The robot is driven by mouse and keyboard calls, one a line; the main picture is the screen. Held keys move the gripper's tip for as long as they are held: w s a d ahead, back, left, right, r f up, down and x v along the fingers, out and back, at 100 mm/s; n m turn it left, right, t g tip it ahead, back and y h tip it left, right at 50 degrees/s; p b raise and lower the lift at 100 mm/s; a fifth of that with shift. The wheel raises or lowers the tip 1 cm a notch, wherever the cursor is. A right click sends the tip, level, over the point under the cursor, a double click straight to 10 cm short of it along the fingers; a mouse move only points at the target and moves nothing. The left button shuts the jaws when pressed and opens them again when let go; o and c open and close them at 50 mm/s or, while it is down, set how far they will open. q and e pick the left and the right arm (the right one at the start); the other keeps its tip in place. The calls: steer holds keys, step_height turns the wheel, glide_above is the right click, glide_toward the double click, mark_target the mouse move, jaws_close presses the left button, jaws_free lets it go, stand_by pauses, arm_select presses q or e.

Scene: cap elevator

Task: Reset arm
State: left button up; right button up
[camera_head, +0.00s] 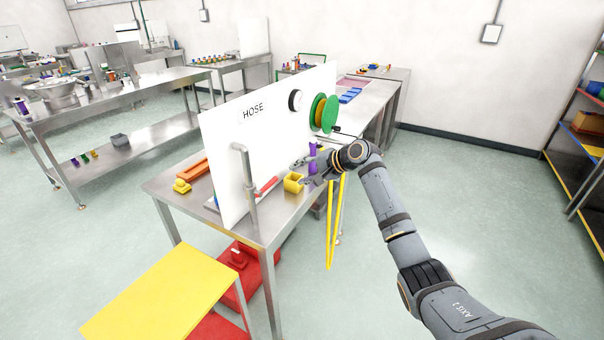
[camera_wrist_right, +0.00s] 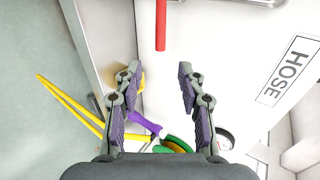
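My right arm (camera_head: 391,215) reaches in from the lower right to the metal table with the white HOSE panel (camera_head: 227,140). My right gripper (camera_head: 303,170) is above the table's right part, in front of the panel. In the right wrist view my right gripper (camera_wrist_right: 158,82) has its two fingers well apart with nothing between them. A yellow hollow piece (camera_head: 293,183) sits on the table close to the fingers. A purple piece (camera_head: 313,154) shows behind the gripper and also in the wrist view (camera_wrist_right: 146,124). My left gripper is not in view.
Yellow bars (camera_head: 336,225) hang at the table's right edge.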

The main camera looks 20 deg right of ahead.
stand_by(0.4)
steer(key=s+d+f+n+g+h, duration=0.15)
steer(key=s+f, duration=0.35)
steer(key=f, duration=0.8)
steer(key=s+d+f+g+h, duration=0.15)
steer(key=s+f, duration=0.35)
steer(key=f, duration=0.9)
steer(key=s+d+f+n+g+h, duration=0.15)
steer(key=s+f, duration=0.35)
steer(key=f, duration=0.8)
steer(key=s+a+f+n+g+h, duration=0.1)
steer(key=s+f+n+h, duration=0.1)
steer(key=s+f, duration=1.4)
steer(key=s+a+f+n+g, duration=0.1)
steer(key=s+a+f+n, duration=0.1)
steer(key=s, duration=1.3)
steer(key=s+a+f+n+g, duration=0.1)
steer(key=s+f+n, duration=0.3)
steer(key=s, duration=1)
steer(key=shift+s+a+f+h, duration=0.3)
steer(key=shift+s+a+h, duration=0.05)
steer(key=shift+a, duration=0.35)
